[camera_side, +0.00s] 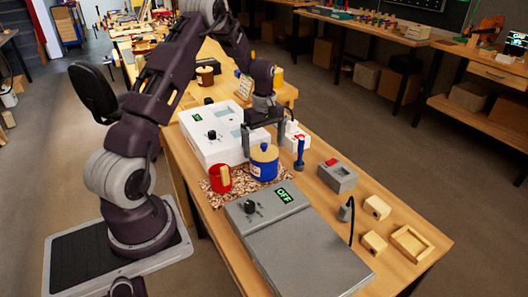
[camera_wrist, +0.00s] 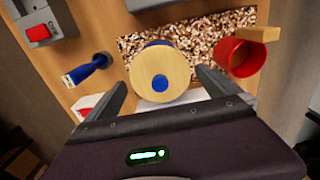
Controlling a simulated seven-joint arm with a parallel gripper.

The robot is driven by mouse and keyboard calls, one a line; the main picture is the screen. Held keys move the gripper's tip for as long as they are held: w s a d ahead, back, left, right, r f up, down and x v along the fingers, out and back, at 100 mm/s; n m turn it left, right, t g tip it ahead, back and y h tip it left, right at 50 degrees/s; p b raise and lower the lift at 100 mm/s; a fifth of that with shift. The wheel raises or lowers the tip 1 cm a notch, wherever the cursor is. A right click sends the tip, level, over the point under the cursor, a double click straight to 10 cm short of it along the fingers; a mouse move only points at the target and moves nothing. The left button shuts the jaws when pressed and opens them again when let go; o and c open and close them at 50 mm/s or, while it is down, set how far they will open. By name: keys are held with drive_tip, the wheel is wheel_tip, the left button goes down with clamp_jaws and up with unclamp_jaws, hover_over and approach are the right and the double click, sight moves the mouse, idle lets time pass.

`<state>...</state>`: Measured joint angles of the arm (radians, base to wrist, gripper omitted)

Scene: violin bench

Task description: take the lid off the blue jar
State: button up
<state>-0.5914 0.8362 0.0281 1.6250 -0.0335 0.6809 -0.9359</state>
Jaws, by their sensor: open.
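The blue jar (camera_side: 264,168) stands on a speckled mat beside a white machine. Its lid (camera_side: 264,151) is light wood with a blue knob, and it sits on the jar. In the wrist view the lid (camera_wrist: 161,71) shows from above, its blue knob (camera_wrist: 160,83) facing me. My gripper (camera_side: 263,142) is above and just behind the jar in the side view. In the wrist view my gripper (camera_wrist: 160,80) has its two fingers spread wide, one on each side of the lid's near edge. It is open and holds nothing. I cannot tell whether a finger touches the jar.
A red cup (camera_side: 220,179) with a wooden block (camera_wrist: 258,34) at its rim stands close beside the jar. A blue-handled tool (camera_side: 300,152) stands on the other side. A grey box with a red button (camera_side: 337,175), a grey OFF device (camera_side: 300,245) and the white machine (camera_side: 212,135) surround them.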

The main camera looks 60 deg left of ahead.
drive_tip(key=shift+f, duration=0.15)
drive_tip(key=c, duration=1.2)
wheel_tip(320, 180, up, 9)
drive_tip(key=shift+r, duration=0.5)
drive_tip(key=shift+d, duration=0.25)
drive_tip(key=s+d+f+m, duration=0.15)
drive_tip(key=d+m, duration=0.25)
drive_tip(key=d, duration=0.4)
drive_tip(key=s+d+f+m, duration=0.1)
drive_tip(key=d+f+m, duration=0.1)
drive_tip(key=d+m, duration=0.45)
drive_tip(key=m, duration=0.7)
approach(288, 243)
drive_tip(key=shift+m, duration=0.25)
wheel_tip(288, 243, down, 6)
drive_tip(key=shift+f, duration=0.25)
